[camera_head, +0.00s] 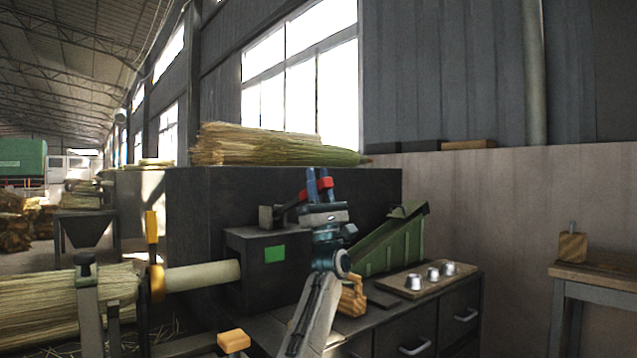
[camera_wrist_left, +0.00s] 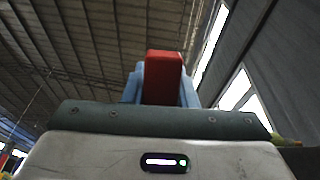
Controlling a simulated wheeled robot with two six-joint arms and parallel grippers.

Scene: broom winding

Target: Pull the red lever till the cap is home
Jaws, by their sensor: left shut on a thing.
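The red lever (camera_head: 327,183) stands above the dark machine box (camera_head: 258,262). My left gripper (camera_head: 319,180) has its blue fingers around the lever's red grip. In the left wrist view, the red grip (camera_wrist_left: 163,78) sits between my blue fingers, which are closed on it. I cannot make out a cap at the machine itself. My right gripper is not in view.
A pale handle (camera_head: 203,276) runs from the machine box to a straw bundle (camera_head: 60,300) at left, beside a yellow-orange upright part (camera_head: 153,240). A green sloped chute (camera_head: 390,243) stands behind my arm. A wooden side table (camera_head: 590,275) is at far right.

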